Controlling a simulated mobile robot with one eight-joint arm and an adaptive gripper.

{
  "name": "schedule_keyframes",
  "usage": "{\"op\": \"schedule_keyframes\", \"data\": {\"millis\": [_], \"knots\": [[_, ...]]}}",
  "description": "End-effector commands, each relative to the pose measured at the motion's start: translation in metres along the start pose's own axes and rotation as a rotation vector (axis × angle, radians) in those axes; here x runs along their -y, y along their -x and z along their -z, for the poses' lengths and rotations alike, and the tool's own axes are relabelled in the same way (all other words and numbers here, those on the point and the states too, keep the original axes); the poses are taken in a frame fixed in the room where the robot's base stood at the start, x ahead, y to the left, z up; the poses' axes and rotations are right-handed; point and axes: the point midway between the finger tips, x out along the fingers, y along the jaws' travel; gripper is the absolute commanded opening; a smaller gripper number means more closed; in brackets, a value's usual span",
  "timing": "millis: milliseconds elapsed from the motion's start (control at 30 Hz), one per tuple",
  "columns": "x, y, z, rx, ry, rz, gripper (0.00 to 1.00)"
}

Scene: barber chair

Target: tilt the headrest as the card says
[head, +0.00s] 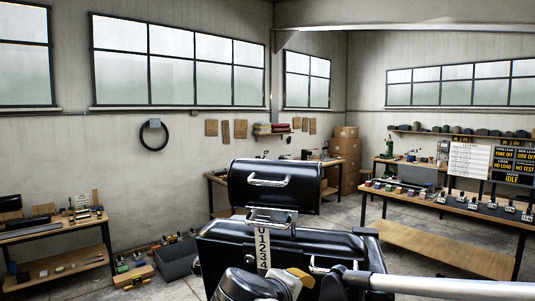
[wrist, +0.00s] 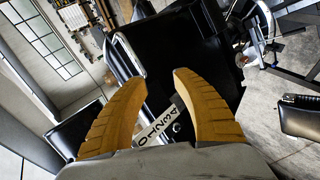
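The black headrest (head: 275,190) stands above the black chair back (head: 335,245) in the head view, with a chrome handle (head: 270,182) on its face. A chrome bracket (head: 272,217) joins them. A pale strip numbered 0 to 4 (head: 262,247) runs down below the bracket; it also shows in the wrist view (wrist: 160,123). My gripper (wrist: 160,78) is open and empty, its two orange fingers spread with the strip visible between and beyond them. In the head view it is partly hidden low before the chair. A white card (head: 468,161) stands at right; its lines are too small to read.
Dark signs with yellow text (head: 513,165) stand beside the card. A long workbench (head: 440,242) with several small items is at right. Another bench (head: 60,229) is at left, with a grey bin (head: 177,260) on the floor. Floor between is open.

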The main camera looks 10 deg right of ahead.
Motion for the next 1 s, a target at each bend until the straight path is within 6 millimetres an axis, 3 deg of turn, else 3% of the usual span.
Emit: {"op": "schedule_keyframes", "data": {"millis": [33,133,233,400,567,1000], "knots": [[-0.040,0.028,0.035,-0.016,0.060,-0.085,0.34],[-0.086,0.065,0.085,-0.036,0.146,-0.262,0.34],[-0.115,0.099,0.123,-0.056,0.195,-0.398,0.34],[-0.133,0.126,0.150,-0.071,0.223,-0.511,0.34],[-0.141,0.113,0.153,-0.069,0.225,-0.523,0.34],[-0.179,0.044,0.163,-0.069,0.224,-0.520,0.34]]}}
